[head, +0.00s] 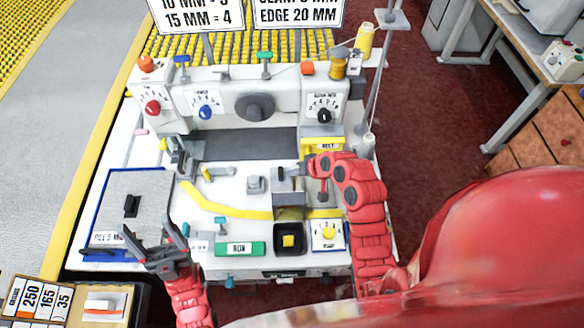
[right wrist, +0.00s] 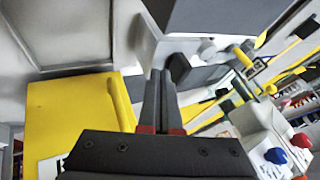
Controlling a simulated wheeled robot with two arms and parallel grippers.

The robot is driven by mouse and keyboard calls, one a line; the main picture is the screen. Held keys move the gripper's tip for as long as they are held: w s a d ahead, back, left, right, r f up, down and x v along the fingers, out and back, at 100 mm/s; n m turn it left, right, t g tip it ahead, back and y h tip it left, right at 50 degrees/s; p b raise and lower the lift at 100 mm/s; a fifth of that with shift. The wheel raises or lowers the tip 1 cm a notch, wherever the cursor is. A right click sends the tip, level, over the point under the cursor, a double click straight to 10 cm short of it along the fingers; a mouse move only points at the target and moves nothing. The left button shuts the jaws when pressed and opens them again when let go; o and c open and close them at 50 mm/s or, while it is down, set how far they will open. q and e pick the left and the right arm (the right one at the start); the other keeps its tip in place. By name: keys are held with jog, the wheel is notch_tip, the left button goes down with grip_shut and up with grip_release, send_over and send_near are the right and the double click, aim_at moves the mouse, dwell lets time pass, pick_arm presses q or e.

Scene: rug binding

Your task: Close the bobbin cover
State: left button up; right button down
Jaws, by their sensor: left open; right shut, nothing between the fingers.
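A black square well (head: 289,248) with a yellow piece in it lies at the front middle of the white machine bed. An olive-brown flap (head: 289,213) sits just behind it; it looks like the bobbin cover raised, but its exact angle is hard to tell. My right gripper (head: 284,173) is above the bed, behind the flap and apart from the well. Its fingers, also in the right wrist view (right wrist: 165,88), are shut and empty. My left gripper (head: 152,233) is open and empty over the front left, near the grey fabric pad (head: 150,190).
A yellow cover marked BELT (head: 325,145) stands beside my right gripper; a yellow panel (right wrist: 70,110) fills the left of the wrist view. A grey block (head: 256,184) stands on the bed.

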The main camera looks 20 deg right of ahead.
jog(key=shift+w+a+f, duration=0.1)
jog(key=shift+w+a, duration=0.15)
jog(key=shift+a, duration=0.35)
jog(key=shift+d, duration=0.1)
jog(key=w+a, duration=0.1)
jog(key=a, duration=0.2)
jog(key=a+b, duration=0.1)
jog(key=a, duration=0.2)
jog(key=w+a+b, duration=0.1)
jog(key=a, duration=0.2)
jog(key=shift+w, duration=0.3)
jog(key=shift+a, duration=0.1)
